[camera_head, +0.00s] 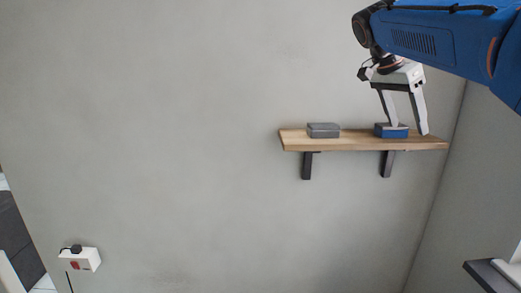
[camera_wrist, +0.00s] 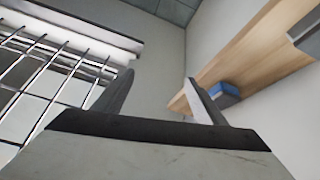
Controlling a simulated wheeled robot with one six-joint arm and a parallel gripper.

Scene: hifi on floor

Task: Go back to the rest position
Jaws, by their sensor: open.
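My gripper (camera_head: 408,130) is open in the head view, with its two fingers pointing down in front of the wooden shelf. Its fingertips overlap the blue box in that picture. In the wrist view my gripper (camera_wrist: 160,85) shows its two fingers spread apart with nothing between them. The blue box (camera_head: 391,133) sits on the right part of the shelf, partly hidden by a finger.
The wooden shelf (camera_head: 350,141) is fixed to the grey wall on dark brackets. A grey box (camera_head: 323,130) sits on its left part. A white socket box (camera_head: 80,259) is low on the wall. A metal grid (camera_wrist: 45,75) stands at left in the wrist view.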

